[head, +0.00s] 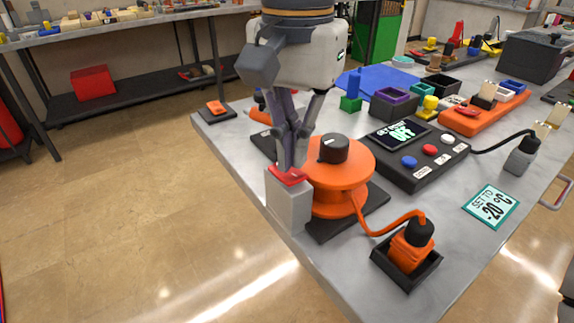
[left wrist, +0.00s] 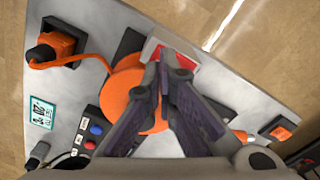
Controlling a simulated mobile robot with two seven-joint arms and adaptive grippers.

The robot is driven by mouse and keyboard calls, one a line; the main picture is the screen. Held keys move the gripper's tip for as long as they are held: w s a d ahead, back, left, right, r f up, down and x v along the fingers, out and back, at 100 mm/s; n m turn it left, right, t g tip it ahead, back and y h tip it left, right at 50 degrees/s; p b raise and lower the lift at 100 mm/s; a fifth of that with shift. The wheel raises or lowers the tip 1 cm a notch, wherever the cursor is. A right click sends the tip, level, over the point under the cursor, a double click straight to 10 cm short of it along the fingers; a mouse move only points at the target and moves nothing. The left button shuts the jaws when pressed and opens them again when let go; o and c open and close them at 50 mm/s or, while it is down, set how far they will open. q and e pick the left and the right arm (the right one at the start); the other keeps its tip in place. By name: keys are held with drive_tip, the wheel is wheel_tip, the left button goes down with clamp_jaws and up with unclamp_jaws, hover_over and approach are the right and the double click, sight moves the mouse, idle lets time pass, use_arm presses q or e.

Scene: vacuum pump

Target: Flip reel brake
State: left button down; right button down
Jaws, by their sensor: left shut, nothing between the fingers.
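The orange reel (head: 337,190) with a black hub knob (head: 333,148) sits on a dark base near the table's front edge. Beside it stands a grey block (head: 289,208) with a red rocker (head: 287,177) on top, likely the reel brake. My left gripper (head: 289,163) points down, shut and empty, with its fingertips at the red rocker; exact contact is hard to tell. In the left wrist view the fingertips (left wrist: 165,63) partly cover the red rocker (left wrist: 150,49) and the reel (left wrist: 122,92). My right gripper is not in view.
An orange cable runs from the reel to an orange plug (head: 412,250) in a black tray (head: 385,268). A black control box (head: 407,172) with buttons stands behind the reel. A "SET TO -20 °C" card (head: 491,207) lies on the right. The floor at left is clear.

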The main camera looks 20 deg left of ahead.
sight(294, 175)
use_arm(q)
drive_tip(key=shift+f, duration=1.25)
idle(0.5)
drive_tip(key=shift+r, duration=3.55)
